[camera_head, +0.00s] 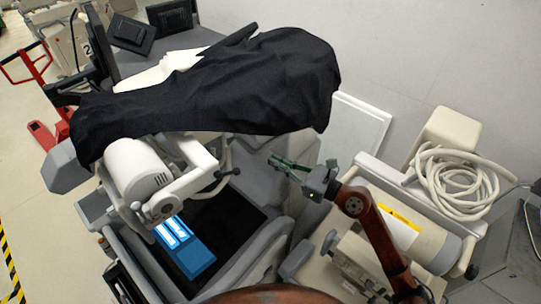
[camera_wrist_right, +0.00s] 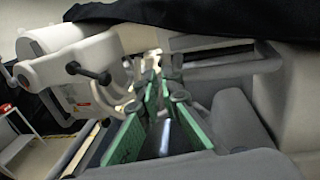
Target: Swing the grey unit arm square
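The grey unit (camera_head: 262,230) stands at centre left, with a dark top recess. Its light grey arm (camera_head: 185,188) has a rounded housing, a jointed link and a black-tipped lever. A black cloth drapes over the upper part and hides much of it. The arm also shows at the left of the right wrist view (camera_wrist_right: 85,75), with black knobs. My right gripper (camera_head: 283,168) has green fingers and is right of the arm, apart from it. In the wrist view its fingers (camera_wrist_right: 157,90) are apart, with nothing seen held. My left gripper is out of view.
A beige cart (camera_head: 375,165) with a coiled pale hose (camera_head: 455,185) stands at right, near my right arm. A blue pack (camera_head: 190,258) lies in the unit's recess. A red pallet truck (camera_head: 42,130) stands at far left. The black cloth (camera_head: 230,85) overhangs the middle.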

